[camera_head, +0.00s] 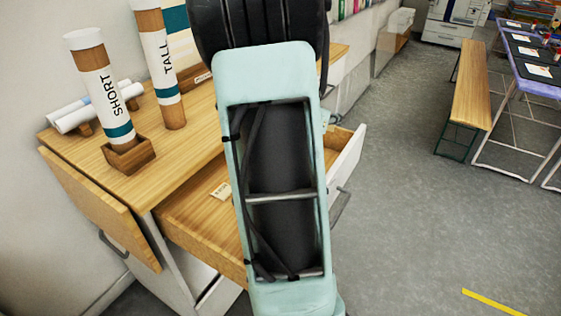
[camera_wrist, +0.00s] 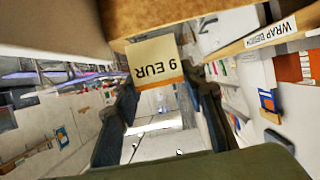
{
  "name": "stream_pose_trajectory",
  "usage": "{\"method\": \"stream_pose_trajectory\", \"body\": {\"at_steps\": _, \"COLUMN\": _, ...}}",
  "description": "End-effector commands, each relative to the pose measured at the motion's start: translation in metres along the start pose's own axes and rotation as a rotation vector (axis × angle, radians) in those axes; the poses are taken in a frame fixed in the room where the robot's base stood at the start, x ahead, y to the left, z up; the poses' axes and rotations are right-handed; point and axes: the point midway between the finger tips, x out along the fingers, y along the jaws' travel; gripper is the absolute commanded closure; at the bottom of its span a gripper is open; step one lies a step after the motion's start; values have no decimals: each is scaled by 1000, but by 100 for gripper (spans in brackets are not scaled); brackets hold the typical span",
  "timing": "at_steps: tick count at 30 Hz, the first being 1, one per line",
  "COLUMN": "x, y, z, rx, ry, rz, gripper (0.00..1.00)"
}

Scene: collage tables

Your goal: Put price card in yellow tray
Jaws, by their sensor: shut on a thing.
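A cream price card (camera_wrist: 155,55) with an orange edge reads "9 EUR", upside down in the wrist view. My gripper (camera_wrist: 160,85) is shut on this card, with one dark finger at each side of its lower edge. In the head view my own arm hides the gripper and the held card. A small pale card (camera_head: 221,191) lies in the open wooden drawer (camera_head: 185,222) in the head view; its print is too small to read. I cannot make out a yellow tray in either view.
Tubes marked SHORT (camera_head: 97,85) and TALL (camera_head: 160,65) stand on the wooden desk (camera_head: 85,155). A bench (camera_head: 464,85) and a purple-edged table (camera_head: 520,60) stand at the right. The grey floor (camera_head: 410,220) between is clear.

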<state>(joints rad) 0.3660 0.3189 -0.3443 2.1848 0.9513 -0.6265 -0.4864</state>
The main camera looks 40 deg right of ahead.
Motion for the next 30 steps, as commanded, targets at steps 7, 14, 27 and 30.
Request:
{"method": "stream_pose_trajectory", "body": {"at_steps": 7, "x": -29, "y": -48, "z": 45, "rx": -5, "ry": -2, "rz": -6, "gripper": 71}}
{"method": "stream_pose_trajectory", "body": {"at_steps": 14, "x": -36, "y": -72, "z": 92, "rx": -5, "ry": -2, "rz": -3, "gripper": 71}}
{"method": "stream_pose_trajectory", "body": {"at_steps": 27, "x": -33, "y": -85, "z": 133, "rx": -4, "ry": -1, "rz": 0, "gripper": 71}}
{"method": "stream_pose_trajectory", "body": {"at_steps": 30, "x": -29, "y": -85, "z": 143, "rx": -3, "ry": -1, "rz": -2, "gripper": 71}}
